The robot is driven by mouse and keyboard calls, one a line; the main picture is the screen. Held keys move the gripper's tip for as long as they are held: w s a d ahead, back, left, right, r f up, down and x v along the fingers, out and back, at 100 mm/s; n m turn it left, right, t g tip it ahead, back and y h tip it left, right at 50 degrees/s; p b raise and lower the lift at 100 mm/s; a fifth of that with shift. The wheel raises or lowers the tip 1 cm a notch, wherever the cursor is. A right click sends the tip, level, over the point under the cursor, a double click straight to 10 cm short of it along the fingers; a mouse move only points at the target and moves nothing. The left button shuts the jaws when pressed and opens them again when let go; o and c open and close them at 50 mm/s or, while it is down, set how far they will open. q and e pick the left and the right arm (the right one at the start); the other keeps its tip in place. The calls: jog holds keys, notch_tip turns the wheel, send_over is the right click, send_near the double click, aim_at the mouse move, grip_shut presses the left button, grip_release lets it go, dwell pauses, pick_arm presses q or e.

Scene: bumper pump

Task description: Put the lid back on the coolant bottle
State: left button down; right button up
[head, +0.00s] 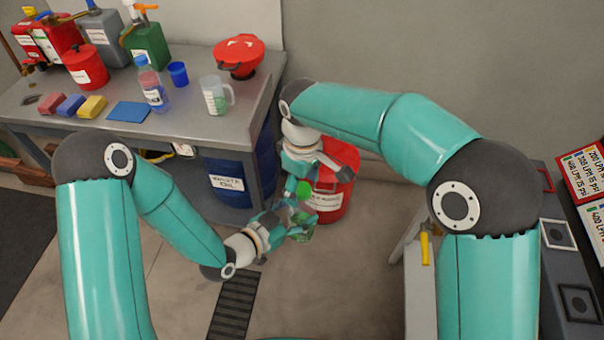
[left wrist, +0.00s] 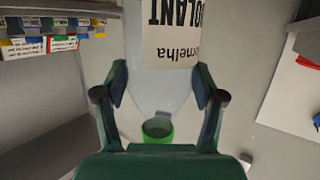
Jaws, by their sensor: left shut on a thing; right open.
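The coolant bottle (left wrist: 160,85) is pale, with a white label printed in black; the label reads upside down in the left wrist view. My left gripper (head: 300,225) is shut on the bottle, its fingers on both sides in the left wrist view (left wrist: 158,92). The green lid (left wrist: 157,132) shows at the bottle's narrow neck end. In the head view the green lid (head: 303,188) shows just above the left gripper. My right gripper (head: 299,183) is open, close around or beside the lid. I cannot tell if it touches the lid or how firmly the lid sits.
A red bin (head: 335,190) stands behind the grippers, and a blue waste-oil drum (head: 238,180) is under the bench. The grey bench (head: 185,122) holds a water bottle (head: 152,88), jug (head: 216,97), red funnel (head: 238,57) and several cans. Floor in front is clear.

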notch_tip(320, 180, up, 12)
jog(key=shift+f, duration=0.15)
dwell(0.3)
dwell(0.4)
jog(key=d+f+m+y, duration=0.1)
jog(key=d+f+m, duration=0.3)
jog(key=f, duration=0.8)
jog(key=d+f+m+y, duration=0.15)
jog(key=d+f, duration=0.45)
jog(key=f, duration=0.6)
jog(key=s+d+f+m, duration=0.2)
jog(key=s+f+m, duration=0.2)
jog(key=s+f, duration=0.3)
jog(key=s+d+f+m+y, duration=0.1)
jog(key=s+d+f+m, duration=0.2)
jog(key=s+f, duration=0.4)
jog(key=s+m, duration=0.1)
jog(key=s, duration=0.4)
jog(key=shift+d+f+m+t, duration=0.3)
jog(key=shift+d+m, duration=0.05)
jog(key=shift+w+y, duration=0.1)
jog(key=shift+y, duration=0.15)
